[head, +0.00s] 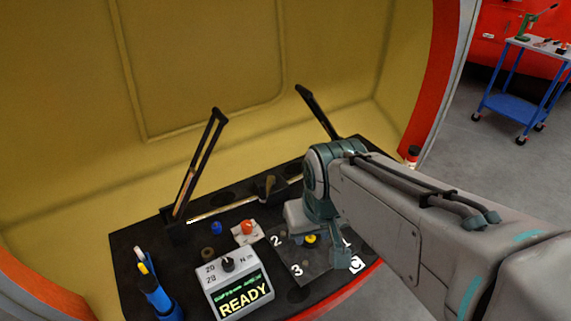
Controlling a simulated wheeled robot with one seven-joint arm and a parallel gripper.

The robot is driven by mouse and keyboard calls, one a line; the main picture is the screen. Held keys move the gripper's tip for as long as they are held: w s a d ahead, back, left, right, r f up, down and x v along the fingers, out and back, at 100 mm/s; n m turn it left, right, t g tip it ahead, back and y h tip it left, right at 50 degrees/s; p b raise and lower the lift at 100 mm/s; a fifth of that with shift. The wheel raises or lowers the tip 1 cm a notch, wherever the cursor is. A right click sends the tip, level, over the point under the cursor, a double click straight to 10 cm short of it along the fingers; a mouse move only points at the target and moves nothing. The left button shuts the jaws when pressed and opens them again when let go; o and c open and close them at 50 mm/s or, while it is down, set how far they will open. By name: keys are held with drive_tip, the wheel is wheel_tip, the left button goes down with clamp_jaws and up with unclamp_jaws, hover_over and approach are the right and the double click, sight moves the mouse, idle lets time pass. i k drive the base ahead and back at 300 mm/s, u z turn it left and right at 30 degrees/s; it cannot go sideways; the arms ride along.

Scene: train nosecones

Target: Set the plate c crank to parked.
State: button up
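Plate C (320,272) is a dark panel at the front right of the black bench, marked 2 and 3, with a white C tag (357,265) at its corner. A yellow knob (311,239), which looks like part of the crank, shows near the 2. The rest of the crank is hidden behind my gripper and arm, so its setting cannot be read fully. My gripper (322,250) points down over the plate. Its teal fingers appear apart, on either side of the yellow knob. I cannot tell whether they touch it.
A grey box (234,285) with a dial and a READY screen stands left of the plate. A red knob (247,228), a blue knob (216,228) and a blue pen holder (160,300) are nearby. Black upright levers (200,165) rise behind. A blue cart (515,105) stands far right.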

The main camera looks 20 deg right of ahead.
sight(265, 188)
drive_tip(key=z, duration=3)
drive_tip(key=k, duration=1.35)
drive_tip(key=u, duration=2.1)
